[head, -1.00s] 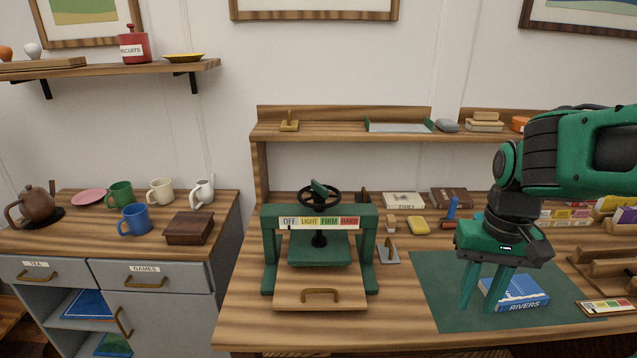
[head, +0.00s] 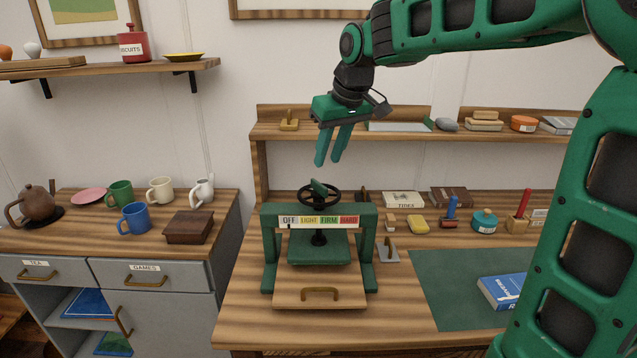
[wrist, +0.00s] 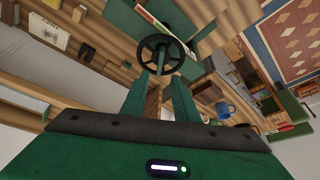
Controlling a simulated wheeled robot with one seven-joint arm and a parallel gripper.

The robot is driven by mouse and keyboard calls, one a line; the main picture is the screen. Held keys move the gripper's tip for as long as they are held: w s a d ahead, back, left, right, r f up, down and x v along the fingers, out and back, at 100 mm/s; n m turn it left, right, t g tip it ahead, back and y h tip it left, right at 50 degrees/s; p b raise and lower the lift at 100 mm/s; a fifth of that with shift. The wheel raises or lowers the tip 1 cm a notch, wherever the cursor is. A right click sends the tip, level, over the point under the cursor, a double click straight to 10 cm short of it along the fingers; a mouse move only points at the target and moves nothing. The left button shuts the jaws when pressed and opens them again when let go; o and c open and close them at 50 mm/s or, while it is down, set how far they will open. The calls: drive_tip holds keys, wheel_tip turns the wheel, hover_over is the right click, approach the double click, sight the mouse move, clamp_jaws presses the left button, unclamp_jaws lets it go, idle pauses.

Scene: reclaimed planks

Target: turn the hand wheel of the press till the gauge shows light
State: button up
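The green press (head: 370,222) stands on the wooden bench with its black hand wheel (head: 333,197) on top. A green grip rises from the wheel. The gauge strip (head: 319,222) across the press reads OFF, LIGHT, FIRM and HARD; I cannot make out where its pointer stands. My gripper (head: 328,164) is above the wheel, tilted downward, empty and not touching it. In the wrist view the wheel (wrist: 143,50) shows just beyond the fingertips (wrist: 161,78), which are apart.
A shelf (head: 265,132) runs behind the press. A wooden board (head: 290,293) with a handle lies at the press's base. A blue book (head: 503,290) lies on the green mat (head: 445,280) to the right. A side cabinet (head: 60,235) with mugs stands left.

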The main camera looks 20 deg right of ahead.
sight(320, 184)
drive_tip(key=x, duration=0.9)
drive_tip(key=shift+f, duration=0.2)
clamp_jaws()
